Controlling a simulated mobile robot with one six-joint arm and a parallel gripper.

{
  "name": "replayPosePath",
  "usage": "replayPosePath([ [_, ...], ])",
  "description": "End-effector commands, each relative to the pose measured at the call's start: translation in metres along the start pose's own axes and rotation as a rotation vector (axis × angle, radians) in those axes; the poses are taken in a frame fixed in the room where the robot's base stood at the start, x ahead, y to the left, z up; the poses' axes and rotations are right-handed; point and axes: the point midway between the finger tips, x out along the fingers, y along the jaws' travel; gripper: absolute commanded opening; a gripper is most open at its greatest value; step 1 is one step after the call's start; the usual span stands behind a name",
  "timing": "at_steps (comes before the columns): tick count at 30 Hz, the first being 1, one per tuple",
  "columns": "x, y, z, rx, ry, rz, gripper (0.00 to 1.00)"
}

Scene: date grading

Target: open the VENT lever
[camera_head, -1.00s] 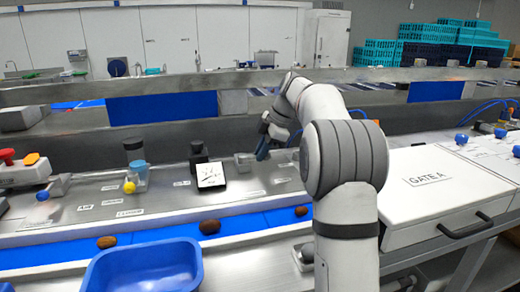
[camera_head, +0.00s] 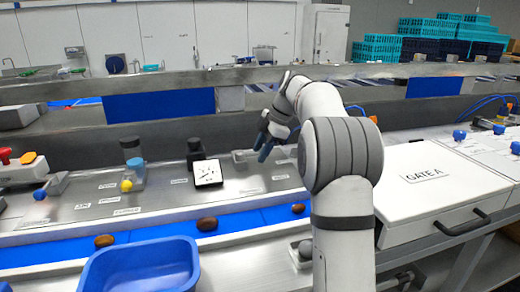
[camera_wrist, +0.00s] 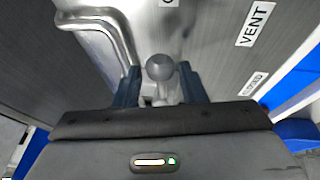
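The VENT label (camera_wrist: 257,24) is on the panel right of my gripper in the wrist view. A grey ball knob on a metal stem (camera_wrist: 160,67) stands by this label, between my fingertips, and looks like the VENT lever's end. My gripper (camera_wrist: 160,86) is open around the knob, with a gap on each side. I cannot tell how deep the knob sits between the fingers. In the head view my gripper (camera_head: 265,148) hangs low over the panel's right part, and the lever cannot be made out there.
A small CLOSED label (camera_wrist: 254,85) lies near VENT. A bent metal rail (camera_wrist: 105,25) runs left of the knob. In the head view, a black-framed dial (camera_head: 208,172) stands left of my gripper. Dates (camera_head: 207,223) lie on the blue belt in front, beside a blue bin (camera_head: 140,268).

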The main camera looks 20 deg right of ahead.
Motion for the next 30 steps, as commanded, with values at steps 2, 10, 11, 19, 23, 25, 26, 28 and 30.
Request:
replayPosePath([
  [2,-0.001,0.001,-0.002,-0.002,0.0,0.002,0.4],
  [10,-0.008,0.001,-0.003,-0.004,0.001,0.007,0.4],
  [11,-0.012,0.002,-0.003,-0.004,0.0,0.008,0.4],
  [19,-0.057,0.001,-0.003,-0.004,-0.001,0.007,0.4],
  [23,-0.072,0.001,-0.003,-0.003,0.0,0.005,0.4],
  [25,-0.077,0.0,-0.003,-0.003,0.0,0.004,0.4],
  [26,-0.078,0.0,-0.003,-0.003,0.0,0.004,0.4],
  [28,-0.08,0.0,-0.004,-0.004,0.0,0.004,0.4],
  [30,-0.08,0.0,-0.004,-0.004,0.0,0.003,0.4],
])
